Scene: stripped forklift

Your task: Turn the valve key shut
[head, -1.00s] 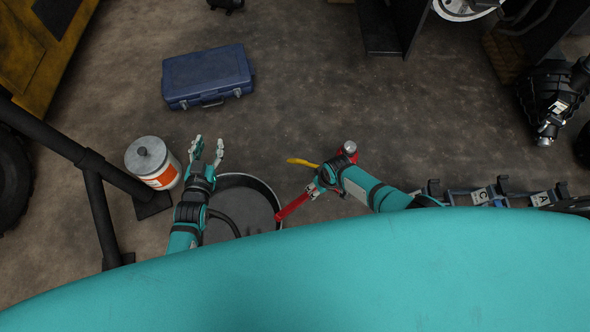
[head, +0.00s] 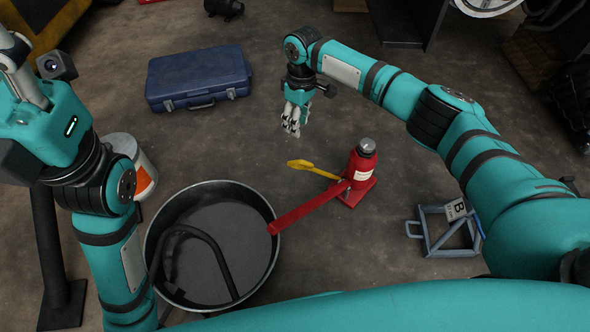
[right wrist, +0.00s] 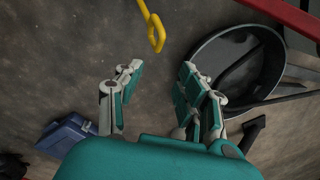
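The valve key (head: 313,168) is a yellow handle sticking out to the left from the base of a red bottle jack (head: 362,165). It also shows at the top of the right wrist view (right wrist: 153,28). My right gripper (head: 291,119) hangs beyond and a little left of the key, apart from it. In the right wrist view its fingers are spread, with nothing between them. My left gripper (head: 20,70) is raised at the left edge, close to the camera and partly cut off; its finger opening is not clear.
A red lever (head: 305,208) runs from the jack over the rim of a round black pan (head: 267,205) holding a dark hose. A blue case (head: 198,77) lies at the back left. A white-orange canister (head: 145,175) is partly hidden by my left arm. A blue-grey frame (head: 418,228) stands right.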

